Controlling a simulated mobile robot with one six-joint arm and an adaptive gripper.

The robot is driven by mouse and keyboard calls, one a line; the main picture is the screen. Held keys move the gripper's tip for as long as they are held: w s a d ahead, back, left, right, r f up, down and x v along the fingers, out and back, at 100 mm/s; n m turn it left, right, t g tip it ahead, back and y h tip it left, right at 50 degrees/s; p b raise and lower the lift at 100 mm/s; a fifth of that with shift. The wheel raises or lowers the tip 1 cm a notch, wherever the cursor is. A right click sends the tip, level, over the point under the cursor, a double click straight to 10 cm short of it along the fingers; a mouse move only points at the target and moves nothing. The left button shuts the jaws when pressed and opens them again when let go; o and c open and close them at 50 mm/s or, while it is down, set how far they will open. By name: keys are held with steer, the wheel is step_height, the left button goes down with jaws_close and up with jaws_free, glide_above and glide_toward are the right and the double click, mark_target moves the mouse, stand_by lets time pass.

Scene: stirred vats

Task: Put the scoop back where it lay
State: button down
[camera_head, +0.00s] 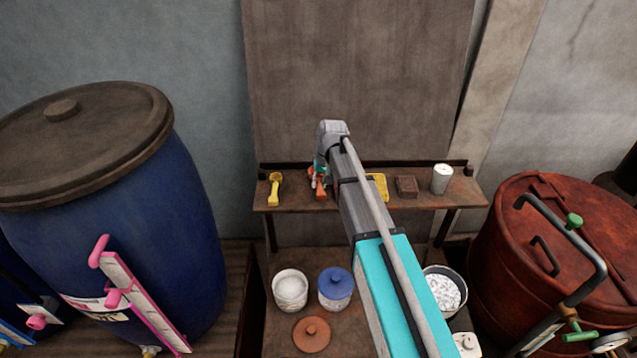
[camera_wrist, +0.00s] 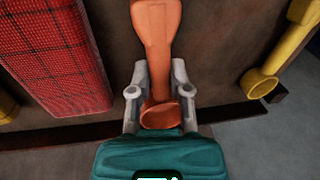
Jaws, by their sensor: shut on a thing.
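An orange scoop (camera_wrist: 157,35) is between the two grey fingers of my gripper (camera_wrist: 158,92) in the wrist view, and the fingers are shut on it near its round end. In the head view my gripper (camera_head: 319,180) is at the wall shelf (camera_head: 300,203), with a bit of the orange scoop (camera_head: 320,190) showing below it. I cannot tell whether the scoop touches the shelf. A yellow scoop (camera_head: 275,189) lies on the shelf left of my gripper; it also shows at the right in the wrist view (camera_wrist: 262,82).
A red checked thing (camera_wrist: 62,50) lies beside the orange scoop. Along the shelf stand a yellow thing (camera_head: 380,186), a brown block (camera_head: 406,186) and a white cup (camera_head: 442,179). Below are a white tub (camera_head: 290,291) and a blue lidded jar (camera_head: 335,290). Drums flank the shelf.

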steer(key=shift+f+b, duration=0.35)
stand_by(0.4)
steer(key=shift+c, duration=2.4)
jaws_free()
steer(key=shift+r, duration=0.1)
